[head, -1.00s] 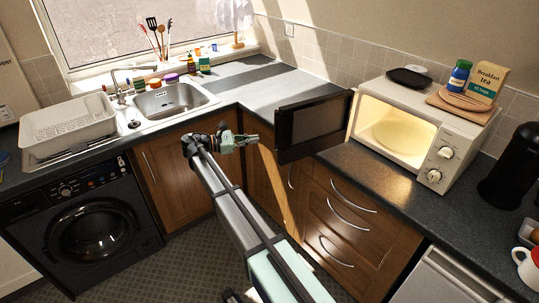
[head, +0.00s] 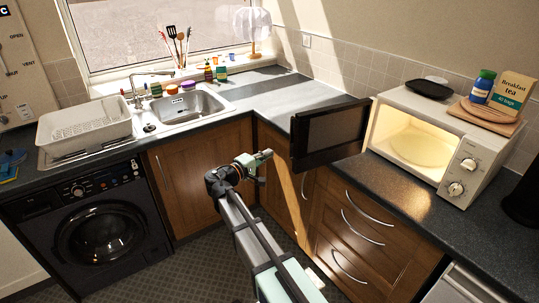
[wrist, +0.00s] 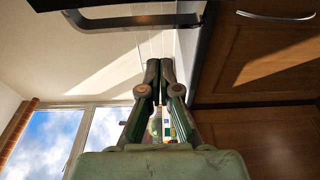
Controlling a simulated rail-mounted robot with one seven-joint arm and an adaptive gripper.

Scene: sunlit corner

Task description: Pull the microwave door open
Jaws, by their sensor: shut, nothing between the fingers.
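The white microwave (head: 440,140) stands on the dark counter at the right, its lit inside and glass plate showing. Its dark door (head: 333,135) is swung wide open to the left and stands out past the counter's front edge. My gripper (head: 268,154) is to the left of the door's free edge and apart from it, at about the height of the door's lower part. In the wrist view my gripper (wrist: 159,66) has its fingers together and empty. A dark panel with a handle, seemingly the door (wrist: 130,18), crosses the top of that view.
Wooden cupboards and drawers (head: 350,220) lie below the counter. A black plate (head: 428,89), a wooden board, a jar (head: 482,86) and a tea box (head: 511,95) sit on the microwave. Sink (head: 187,106), dish rack (head: 83,124) and washing machine (head: 100,232) are at the left.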

